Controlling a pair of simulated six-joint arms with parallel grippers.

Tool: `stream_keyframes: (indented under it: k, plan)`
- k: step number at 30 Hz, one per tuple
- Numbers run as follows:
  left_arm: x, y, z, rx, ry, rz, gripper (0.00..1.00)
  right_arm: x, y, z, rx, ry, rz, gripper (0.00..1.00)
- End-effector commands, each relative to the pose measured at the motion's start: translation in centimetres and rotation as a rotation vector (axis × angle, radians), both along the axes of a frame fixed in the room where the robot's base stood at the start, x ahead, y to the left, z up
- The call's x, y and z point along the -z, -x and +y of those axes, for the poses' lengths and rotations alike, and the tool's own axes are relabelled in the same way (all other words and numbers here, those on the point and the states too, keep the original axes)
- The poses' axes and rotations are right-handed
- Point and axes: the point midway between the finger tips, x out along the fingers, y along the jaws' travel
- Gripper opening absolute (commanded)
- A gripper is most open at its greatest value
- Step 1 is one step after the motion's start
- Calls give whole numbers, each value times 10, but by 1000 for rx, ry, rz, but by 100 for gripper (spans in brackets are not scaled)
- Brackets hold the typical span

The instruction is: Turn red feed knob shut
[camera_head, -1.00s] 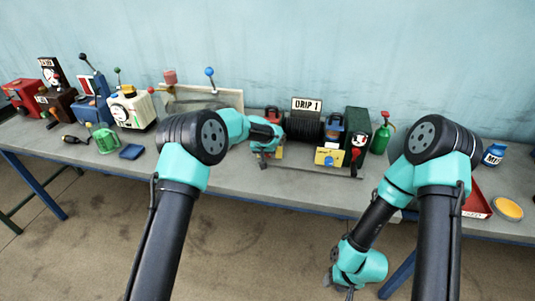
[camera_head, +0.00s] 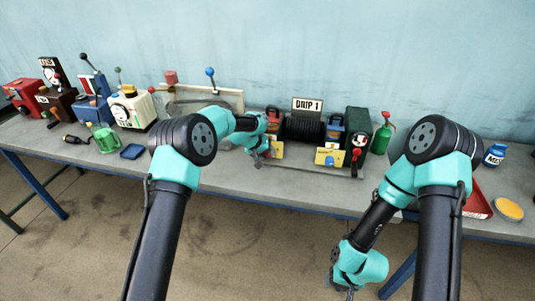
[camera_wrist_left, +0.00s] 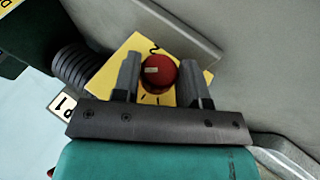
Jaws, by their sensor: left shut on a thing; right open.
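The red knob (camera_wrist_left: 158,72) sits on a yellow plate (camera_wrist_left: 112,78) with dark marks, in the left wrist view. My left gripper (camera_wrist_left: 160,78) has one finger on each side of the knob and is shut on it. In the head view my left gripper (camera_head: 263,158) is at the left side of the DRIP 1 unit (camera_head: 305,130), where it hides the red knob. Part of the yellow plate (camera_head: 277,150) shows beside it. My right gripper (camera_head: 345,290) is open and hangs low in front of the bench, away from the unit.
A second yellow plate (camera_head: 323,157) with a blue knob (camera_head: 329,160) is to the right on the unit. A dark green box (camera_head: 358,125) and a green bottle (camera_head: 381,139) stand further right. A blue pad (camera_head: 132,152) lies left on the grey bench (camera_head: 215,177).

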Motion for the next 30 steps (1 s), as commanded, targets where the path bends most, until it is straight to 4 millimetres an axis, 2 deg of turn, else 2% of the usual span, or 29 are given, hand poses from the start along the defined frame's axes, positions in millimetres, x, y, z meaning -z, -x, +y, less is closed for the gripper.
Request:
stream_keyframes:
  k: [11,30]
  plan:
    - [2,-1,3,-1,235,52,16,0,0,0,0,0,0,53]
    - [7,-1,5,1,736,164,16,0,0,0,0,0,0,53]
